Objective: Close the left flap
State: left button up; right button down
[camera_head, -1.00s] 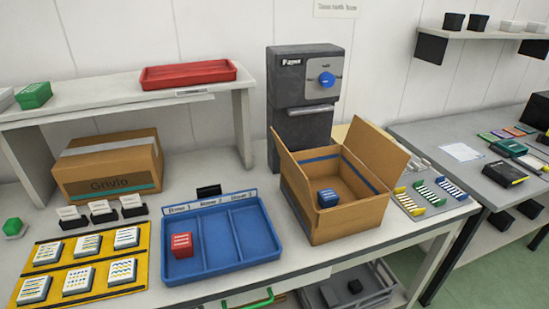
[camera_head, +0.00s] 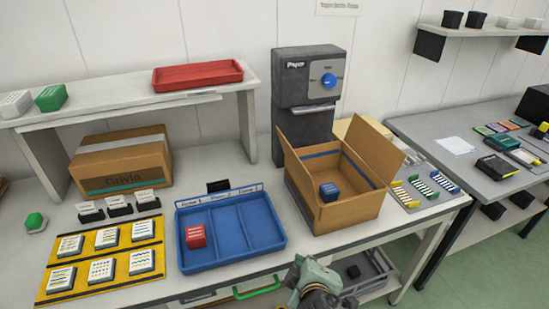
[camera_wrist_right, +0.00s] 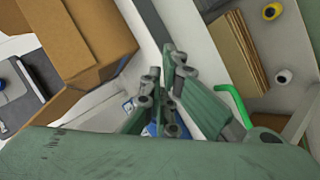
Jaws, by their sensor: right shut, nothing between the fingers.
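The open cardboard box (camera_head: 345,215) stands on the white table in front of the dark machine. Its left flap (camera_head: 297,178) stands up, tilted outward to the left. A blue item (camera_head: 329,191) lies inside the box. The box's right flap (camera_head: 374,150) is also raised. My right gripper (camera_head: 306,266) is at the front table edge, below and in front of the box, apart from it. Its fingers are together and empty in the right wrist view (camera_wrist_right: 163,100), where the box (camera_wrist_right: 75,40) shows at upper left. My left gripper is out of view.
A blue divided tray (camera_head: 265,247) with a red item (camera_head: 195,236) stands left of the box. A closed carton (camera_head: 122,167) and a raised shelf with a red tray (camera_head: 198,76) are behind. A rack of coloured strips (camera_head: 412,195) lies close to the right of the box.

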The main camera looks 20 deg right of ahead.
aim_at(295, 162)
jog(key=w+a+r+n+t, duration=0.4)
jog(key=w+r+n, duration=0.1)
jog(key=r, duration=0.3)
jog(key=w+a+r+n+t, duration=0.4)
jog(key=w+r+n, duration=0.15)
jog(key=r, duration=0.25)
jog(key=w+d+r+p, duration=0.2)
jog(key=w+d+p, duration=0.3)
jog(key=w, duration=0.4)
jog(key=shift+w+d+m, duration=0.35)
jog(key=shift+m, duration=0.1)
jog(key=shift+a, duration=0.1)
jog(key=shift+w, duration=0.1)
